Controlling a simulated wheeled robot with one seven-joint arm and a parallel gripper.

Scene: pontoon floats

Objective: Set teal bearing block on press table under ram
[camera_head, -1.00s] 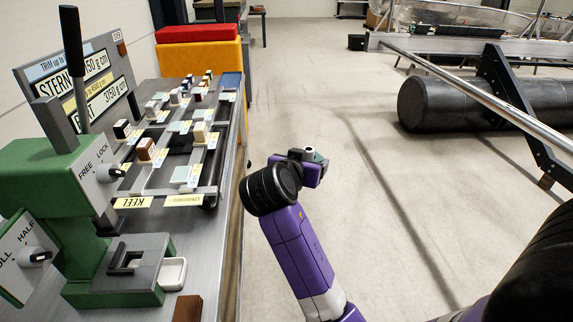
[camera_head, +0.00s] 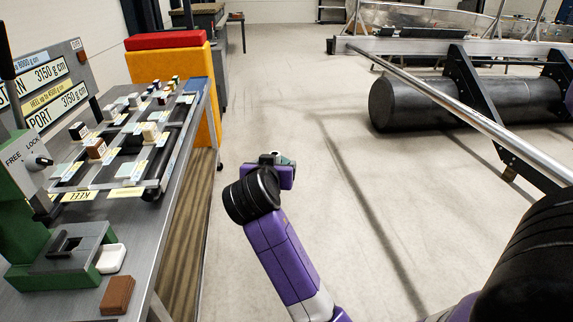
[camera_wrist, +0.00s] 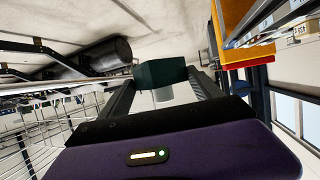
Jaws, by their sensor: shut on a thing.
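My gripper (camera_wrist: 162,90) is shut on a dark teal block (camera_wrist: 160,72), the teal bearing block, which shows between the two fingers in the wrist view. In the head view my arm reaches out over open floor, and the block (camera_head: 286,157) is mostly hidden behind my wrist. The green press (camera_head: 20,185) stands at the left on the grey bench. Its press table (camera_head: 55,262) is a low green base with a dark square recess on top. The ram is not clearly visible. My gripper is well to the right of the press, beyond the bench edge.
A white dish (camera_head: 111,259) and a brown block (camera_head: 117,295) lie beside the press table. A rack of small blocks and labels (camera_head: 128,192) sits behind it on the bench (camera_head: 160,235). A black cylinder float (camera_head: 440,103) lies at right. The middle floor is clear.

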